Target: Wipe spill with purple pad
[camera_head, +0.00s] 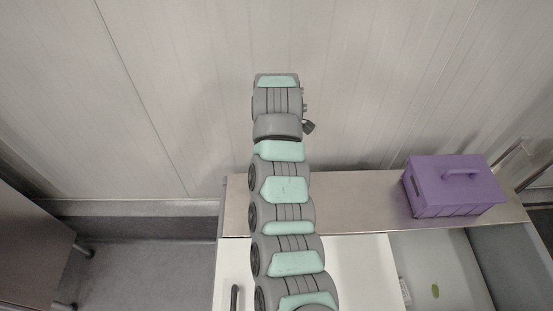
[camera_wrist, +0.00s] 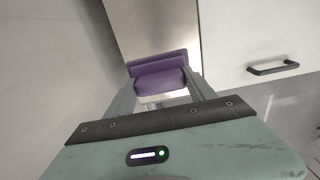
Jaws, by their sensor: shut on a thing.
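In the wrist view my gripper (camera_wrist: 162,88) is shut on the purple pad (camera_wrist: 160,68), which sits crosswise between the fingertips. The pad has a flat purple top strip and a rounded block below it. In the head view my arm rises through the middle, and the gripper and pad are hidden behind it. A small green patch (camera_head: 435,291), which looks like the spill, lies on the pale floor of a basin at the lower right. The patch does not show in the wrist view.
A purple box with a handle (camera_head: 455,190) stands on the metal ledge (camera_head: 350,197) along the wall. A white front with a dark handle (camera_wrist: 273,68) is right of the pad in the wrist view. A grey cabinet (camera_head: 30,250) stands at left, with open floor beside it.

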